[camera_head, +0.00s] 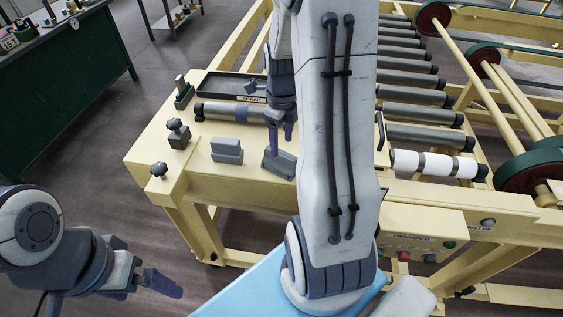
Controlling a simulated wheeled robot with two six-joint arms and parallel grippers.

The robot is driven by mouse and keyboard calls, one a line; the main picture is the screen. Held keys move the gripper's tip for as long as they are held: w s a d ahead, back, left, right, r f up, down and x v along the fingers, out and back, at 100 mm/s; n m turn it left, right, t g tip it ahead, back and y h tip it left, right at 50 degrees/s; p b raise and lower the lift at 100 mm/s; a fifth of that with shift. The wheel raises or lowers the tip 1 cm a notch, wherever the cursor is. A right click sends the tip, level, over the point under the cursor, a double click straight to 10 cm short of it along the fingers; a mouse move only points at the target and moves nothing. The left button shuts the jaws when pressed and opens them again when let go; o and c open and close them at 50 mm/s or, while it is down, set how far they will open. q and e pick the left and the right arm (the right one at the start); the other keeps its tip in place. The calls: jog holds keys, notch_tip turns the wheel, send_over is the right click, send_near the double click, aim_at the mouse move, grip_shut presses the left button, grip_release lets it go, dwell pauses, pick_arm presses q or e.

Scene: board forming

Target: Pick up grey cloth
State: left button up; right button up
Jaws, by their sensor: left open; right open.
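I cannot clearly make out a grey cloth. A small blue-grey item (250,87) lies in the dark tray (222,84) on the cream machine table, but it is too small to identify. My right gripper (280,131) is open and points down over the table, beside the grey roller (222,111); its arm hides much of the middle of the view. My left gripper (160,284) is open and low at the left, apart from the table and with nothing seen in it.
A grey block (227,151) sits on the cream table (160,135), with another grey block (279,164) below my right gripper. Dark knobs (179,134) stand at the table's left. Rollers (420,113) run along the right. A green bench (85,75) is at far left.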

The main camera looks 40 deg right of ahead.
aim_at(281, 153)
jog(key=shift+f+p, duration=0.6)
jog(key=shift+f, duration=2.1)
grip_shut()
